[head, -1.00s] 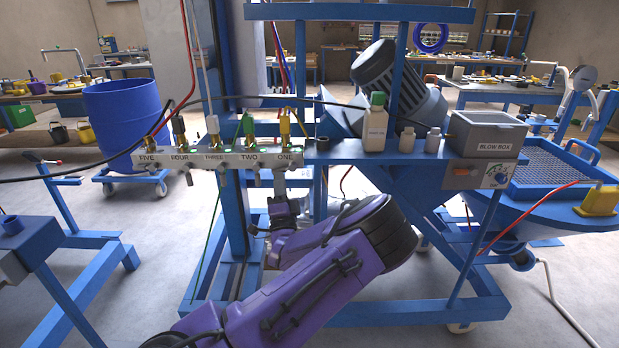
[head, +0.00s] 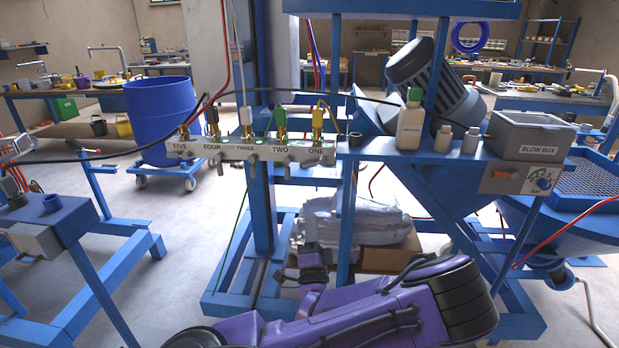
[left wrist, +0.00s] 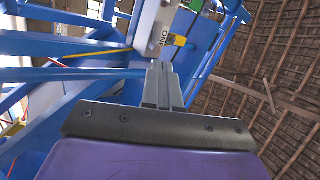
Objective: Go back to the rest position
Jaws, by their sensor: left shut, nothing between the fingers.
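My left gripper (head: 311,250) is in the lower middle of the head view, below the valve manifold (head: 232,153) with its labels FIVE to ONE. Its purple arm folds across the bottom of the picture. The fingers are shut, with nothing between them, and point up. They also show in the left wrist view (left wrist: 162,85), pointing toward the manifold end marked ONE (left wrist: 163,35). In the head view there is a clear gap between the fingertips and the manifold. My right gripper is in neither view.
The blue machine frame (head: 262,205) stands close behind my gripper. White sacks (head: 355,225) lie on a box behind it. A bottle (head: 411,122) and the grey blow box (head: 533,135) stand on the shelf at right. A blue drum (head: 160,115) stands at left, with bare floor before it.

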